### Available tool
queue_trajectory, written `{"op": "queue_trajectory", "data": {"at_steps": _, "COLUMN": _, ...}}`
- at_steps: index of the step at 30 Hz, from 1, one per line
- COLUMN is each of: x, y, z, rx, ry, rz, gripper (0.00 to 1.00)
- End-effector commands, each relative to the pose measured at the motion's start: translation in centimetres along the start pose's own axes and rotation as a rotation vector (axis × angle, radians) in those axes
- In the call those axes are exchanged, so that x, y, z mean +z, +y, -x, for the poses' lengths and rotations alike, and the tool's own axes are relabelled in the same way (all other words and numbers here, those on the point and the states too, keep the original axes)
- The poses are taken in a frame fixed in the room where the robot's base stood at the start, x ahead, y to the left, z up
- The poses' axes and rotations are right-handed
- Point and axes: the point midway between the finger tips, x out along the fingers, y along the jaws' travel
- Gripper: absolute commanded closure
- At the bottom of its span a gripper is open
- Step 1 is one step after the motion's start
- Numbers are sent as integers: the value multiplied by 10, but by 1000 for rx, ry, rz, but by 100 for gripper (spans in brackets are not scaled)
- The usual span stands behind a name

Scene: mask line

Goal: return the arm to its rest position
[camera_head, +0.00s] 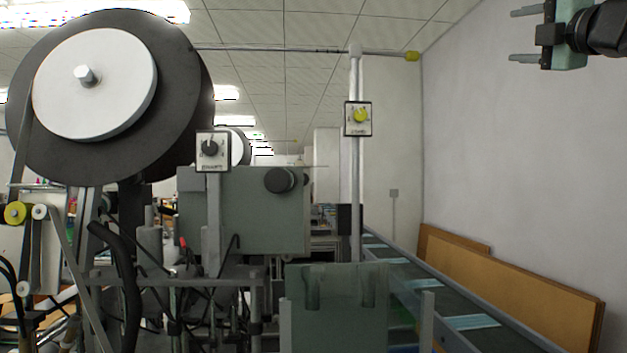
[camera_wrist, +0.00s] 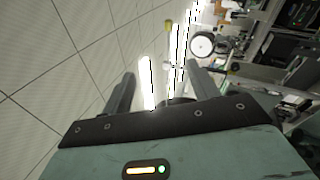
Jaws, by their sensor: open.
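My gripper (camera_head: 524,35) is at the top right corner of the head view, high up in front of the white wall. Its two grey fingers point left and stand apart with nothing between them. In the wrist view my gripper (camera_wrist: 160,88) also shows both fingers spread and empty. The camera there looks up at the ceiling at a tilt. Most of my arm is outside the head view.
A machine with a large black reel (camera_head: 185,90) fills the left. A yellow knob box (camera_head: 358,117) sits on a pole, and a black knob box (camera_head: 212,150) stands left of it. A conveyor (camera_head: 465,322) runs along the right, beside brown boards (camera_head: 520,285). The air around my gripper is clear.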

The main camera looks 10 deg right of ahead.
Motion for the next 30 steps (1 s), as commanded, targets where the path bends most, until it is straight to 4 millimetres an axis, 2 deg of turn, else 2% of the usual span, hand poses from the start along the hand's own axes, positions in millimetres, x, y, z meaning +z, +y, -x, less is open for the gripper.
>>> {"op": "queue_trajectory", "data": {"at_steps": 5, "x": -45, "y": -65, "z": -22, "rx": -90, "ry": -31, "rz": -308, "gripper": 40}}
{"op": "queue_trajectory", "data": {"at_steps": 8, "x": -87, "y": -115, "z": -27, "rx": -194, "ry": -58, "rz": -509, "gripper": 40}}
{"op": "queue_trajectory", "data": {"at_steps": 11, "x": -137, "y": -168, "z": -21, "rx": -336, "ry": -92, "rz": -696, "gripper": 40}}
{"op": "queue_trajectory", "data": {"at_steps": 14, "x": -189, "y": -216, "z": -4, "rx": -494, "ry": -129, "rz": -842, "gripper": 40}}
{"op": "queue_trajectory", "data": {"at_steps": 17, "x": -242, "y": -259, "z": 24, "rx": -663, "ry": -169, "rz": -955, "gripper": 40}}
{"op": "queue_trajectory", "data": {"at_steps": 21, "x": -310, "y": -310, "z": 81, "rx": -916, "ry": -235, "rz": -1056, "gripper": 40}}
{"op": "queue_trajectory", "data": {"at_steps": 23, "x": -338, "y": -327, "z": 110, "rx": -1028, "ry": -268, "rz": -1082, "gripper": 40}}
{"op": "queue_trajectory", "data": {"at_steps": 26, "x": -377, "y": -352, "z": 166, "rx": -1216, "ry": -329, "rz": -1099, "gripper": 40}}
{"op": "queue_trajectory", "data": {"at_steps": 27, "x": -391, "y": -360, "z": 190, "rx": -1292, "ry": -356, "rz": -1097, "gripper": 40}}
{"op": "queue_trajectory", "data": {"at_steps": 29, "x": -410, "y": -370, "z": 229, "rx": -1407, "ry": -398, "rz": -1082, "gripper": 40}}
{"op": "queue_trajectory", "data": {"at_steps": 30, "x": -420, "y": -376, "z": 256, "rx": -1481, "ry": -430, "rz": -1067, "gripper": 40}}
